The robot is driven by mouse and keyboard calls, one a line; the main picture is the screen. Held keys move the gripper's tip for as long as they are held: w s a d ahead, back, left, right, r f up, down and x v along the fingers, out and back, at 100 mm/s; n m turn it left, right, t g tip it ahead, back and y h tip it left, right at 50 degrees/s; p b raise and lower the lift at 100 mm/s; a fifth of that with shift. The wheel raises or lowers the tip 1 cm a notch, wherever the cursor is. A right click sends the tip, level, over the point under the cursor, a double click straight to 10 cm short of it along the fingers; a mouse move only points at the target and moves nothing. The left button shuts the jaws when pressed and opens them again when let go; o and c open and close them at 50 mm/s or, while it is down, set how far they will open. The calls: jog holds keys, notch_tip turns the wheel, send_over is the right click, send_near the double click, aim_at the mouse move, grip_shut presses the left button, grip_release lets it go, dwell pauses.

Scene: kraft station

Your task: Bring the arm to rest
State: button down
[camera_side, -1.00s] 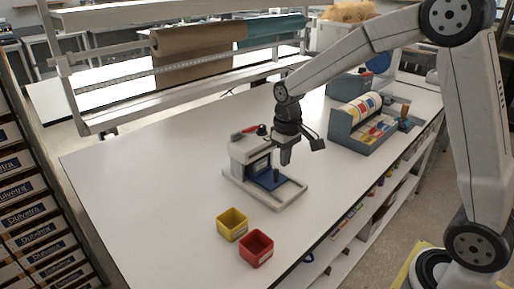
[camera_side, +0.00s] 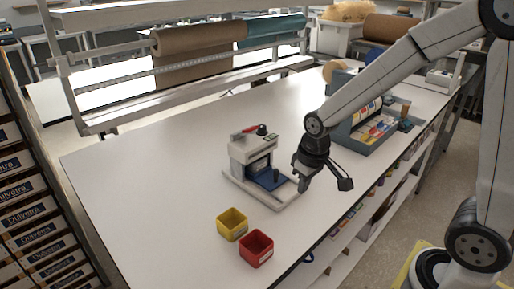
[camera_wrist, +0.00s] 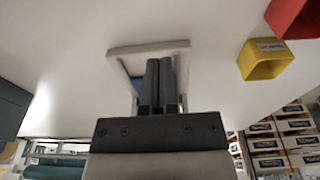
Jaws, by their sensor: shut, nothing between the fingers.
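My gripper (camera_side: 303,185) hangs at the front right corner of a small white press-like device (camera_side: 250,150) on the white table. Whether it touches the device's base cannot be told. In the wrist view my gripper (camera_wrist: 160,65) has its two dark fingers together with nothing between them. The device's pale base frame (camera_wrist: 125,52) shows around and beyond the fingers there. The device has a blue plate (camera_side: 268,178) and a red-and-black part on top.
A yellow bin (camera_side: 232,224) and a red bin (camera_side: 256,248) stand near the table's front edge. A grey-blue dispenser (camera_side: 375,140) with rolls stands at the back right, partly behind my arm. The left of the white table (camera_side: 130,190) is clear.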

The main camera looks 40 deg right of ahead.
jog(key=shift+t, duration=0.5)
jog(key=s, duration=0.2)
jog(key=s+f, duration=0.1)
jog(key=s, duration=0.1)
jog(key=s+a+f, duration=0.1)
jog(key=s, duration=0.1)
jog(key=shift+a, duration=0.1)
